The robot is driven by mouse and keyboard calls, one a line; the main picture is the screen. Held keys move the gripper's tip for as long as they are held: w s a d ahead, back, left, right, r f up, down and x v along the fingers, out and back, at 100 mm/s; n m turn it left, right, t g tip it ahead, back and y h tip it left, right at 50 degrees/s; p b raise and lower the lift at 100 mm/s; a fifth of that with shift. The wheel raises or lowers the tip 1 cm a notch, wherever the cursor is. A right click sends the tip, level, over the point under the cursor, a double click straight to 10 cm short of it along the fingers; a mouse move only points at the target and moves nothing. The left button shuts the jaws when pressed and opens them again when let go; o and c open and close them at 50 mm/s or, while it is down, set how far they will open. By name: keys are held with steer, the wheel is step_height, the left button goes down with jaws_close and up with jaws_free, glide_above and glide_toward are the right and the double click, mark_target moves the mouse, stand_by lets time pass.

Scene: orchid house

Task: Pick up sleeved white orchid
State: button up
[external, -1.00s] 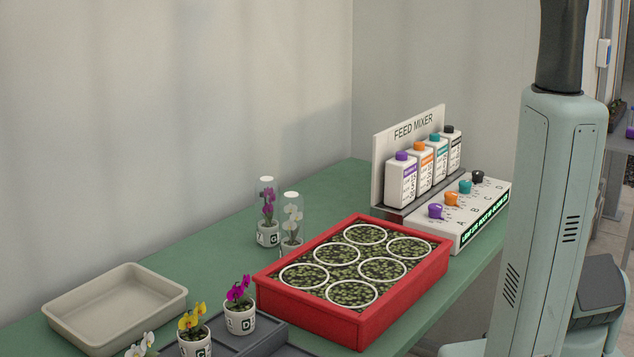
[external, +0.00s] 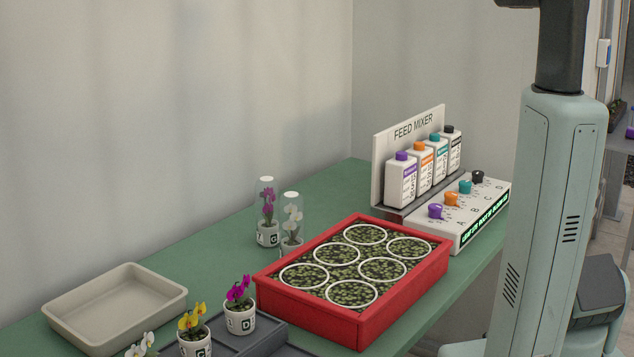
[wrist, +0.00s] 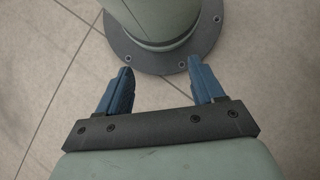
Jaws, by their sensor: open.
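The sleeved white orchid (external: 291,220) stands upright on the green bench in the external view, in a clear sleeve. Its pot is partly hidden behind the red tray. A sleeved purple orchid (external: 267,212) stands just behind it to the left. An unsleeved white orchid (external: 140,345) is cut off at the bottom edge. My gripper (wrist: 160,80) shows only in the wrist view. Its two blue fingers are apart with nothing between them, above the floor and near my round base. It is far from the orchids, none of which show in the wrist view.
The red tray (external: 310,319) with ringed plant places stands right of the sleeved orchids. A feed mixer (external: 481,228) with bottles is at the back right. A beige tray (external: 115,318) is at the left. Potted yellow (external: 193,330) and magenta (external: 240,307) orchids stand in front. Green bench behind the sleeves is clear.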

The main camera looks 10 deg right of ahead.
steer(key=shift+o, duration=0.3)
steer(key=o, duration=0.5)
steer(key=shift+c, duration=0.2)
steer(key=shift+w, duration=0.1)
